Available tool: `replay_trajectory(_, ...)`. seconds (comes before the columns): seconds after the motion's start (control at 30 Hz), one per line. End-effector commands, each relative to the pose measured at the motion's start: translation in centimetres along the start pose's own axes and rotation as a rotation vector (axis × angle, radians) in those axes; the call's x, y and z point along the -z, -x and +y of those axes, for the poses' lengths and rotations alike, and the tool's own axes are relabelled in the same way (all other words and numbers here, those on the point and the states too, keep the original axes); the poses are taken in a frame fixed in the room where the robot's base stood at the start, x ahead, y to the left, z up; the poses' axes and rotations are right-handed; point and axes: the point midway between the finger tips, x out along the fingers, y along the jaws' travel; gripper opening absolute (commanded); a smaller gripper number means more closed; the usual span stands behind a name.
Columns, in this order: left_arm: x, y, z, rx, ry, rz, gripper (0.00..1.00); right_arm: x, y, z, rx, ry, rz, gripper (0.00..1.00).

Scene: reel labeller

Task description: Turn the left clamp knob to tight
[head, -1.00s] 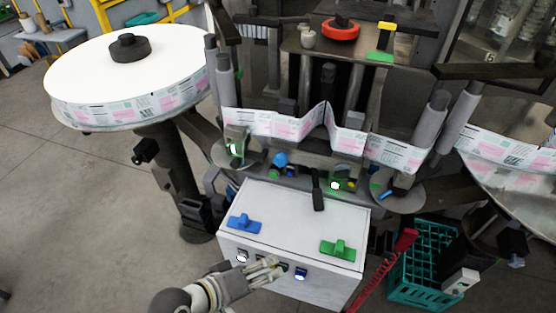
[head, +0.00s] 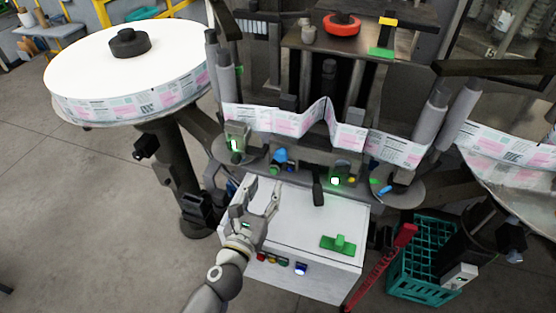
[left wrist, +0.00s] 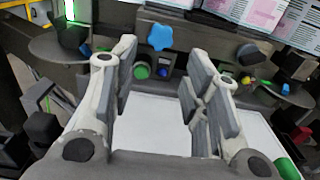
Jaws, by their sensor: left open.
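A blue star-shaped knob (head: 280,155) sits on the front of the labeller, below the label strip. It shows clearly in the left wrist view (left wrist: 161,37), centred beyond and between my fingers. My left gripper (head: 263,189) is open and empty above the white box, short of the knob and not touching it. Its two fingers also show in the left wrist view (left wrist: 163,62), spread wide. The knob's tightness mark cannot be read. My right gripper is not in view.
The white box (head: 305,225) has a green T-handle (head: 338,243) on top and buttons on its front. A black lever (head: 317,188) stands at its back edge. A large white reel (head: 90,75) is at left, a teal crate (head: 425,270) at right.

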Motion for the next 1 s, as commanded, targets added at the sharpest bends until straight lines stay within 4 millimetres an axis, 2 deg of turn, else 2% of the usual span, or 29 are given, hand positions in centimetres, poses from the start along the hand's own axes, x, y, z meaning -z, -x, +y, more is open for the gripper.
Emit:
replay_trajectory(0.17,-0.3,-2.3,0.0,0.000,0.000,-0.003,0.43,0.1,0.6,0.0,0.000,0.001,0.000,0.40)
replay_trajectory(0.4,-0.2,-6.7,-0.1,0.001,-0.002,-0.003,0.43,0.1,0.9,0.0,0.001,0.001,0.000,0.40)
replay_trajectory(0.6,-0.1,-9.3,0.0,0.001,-0.003,-0.003,0.43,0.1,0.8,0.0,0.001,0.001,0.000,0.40)
replay_trajectory(0.8,-0.2,-10.4,-0.1,0.002,-0.002,-0.003,0.43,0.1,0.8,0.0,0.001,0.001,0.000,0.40)
replay_trajectory(1.0,-0.1,-10.4,-0.1,0.002,-0.003,-0.002,0.43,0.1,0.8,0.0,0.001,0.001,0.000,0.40)
